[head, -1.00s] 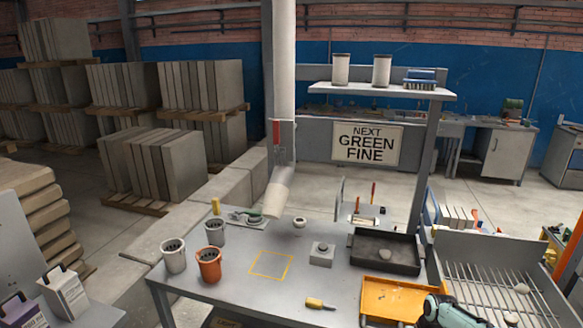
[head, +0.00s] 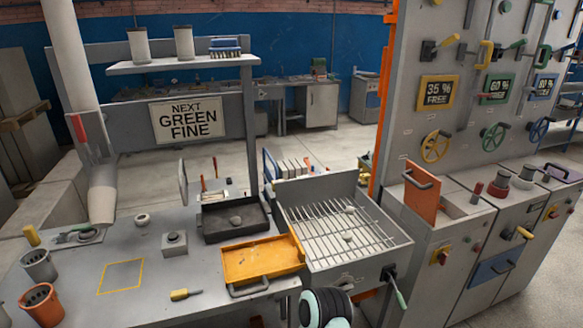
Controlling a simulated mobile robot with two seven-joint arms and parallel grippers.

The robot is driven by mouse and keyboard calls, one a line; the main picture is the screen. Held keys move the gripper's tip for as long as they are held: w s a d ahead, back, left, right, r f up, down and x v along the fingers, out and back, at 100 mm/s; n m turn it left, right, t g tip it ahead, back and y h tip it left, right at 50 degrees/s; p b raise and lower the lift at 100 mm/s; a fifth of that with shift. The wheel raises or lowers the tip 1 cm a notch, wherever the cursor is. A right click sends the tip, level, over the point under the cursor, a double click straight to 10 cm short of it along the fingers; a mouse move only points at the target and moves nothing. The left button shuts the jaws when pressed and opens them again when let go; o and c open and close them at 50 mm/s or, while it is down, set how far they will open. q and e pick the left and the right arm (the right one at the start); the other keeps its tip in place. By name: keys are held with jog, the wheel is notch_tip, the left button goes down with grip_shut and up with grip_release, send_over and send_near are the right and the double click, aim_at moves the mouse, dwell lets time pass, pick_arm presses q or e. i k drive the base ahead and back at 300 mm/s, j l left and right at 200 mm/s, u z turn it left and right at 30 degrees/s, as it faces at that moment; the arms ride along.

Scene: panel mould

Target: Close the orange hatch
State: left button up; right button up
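The orange hatch (head: 421,190) stands raised, close to upright, on top of the grey cabinet right of the grate. A dark bar handle is on its face near the top. To its right is the recessed opening (head: 458,206) in the cabinet top, uncovered. A mint and black part of my own arm shows at the bottom middle, in front of the grate unit and well short of the hatch. No fingertips of either gripper are visible.
The metal grate (head: 330,236) with a green-handled crank lies left of the hatch. An orange tray (head: 234,280) overhangs the table's front edge. A tall panel with handwheels (head: 436,146) rises behind.

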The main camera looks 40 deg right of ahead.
aim_at(421, 189)
jog(key=z, duration=2.2)
jog(key=i+l, duration=0.2)
jog(key=i, duration=0.15)
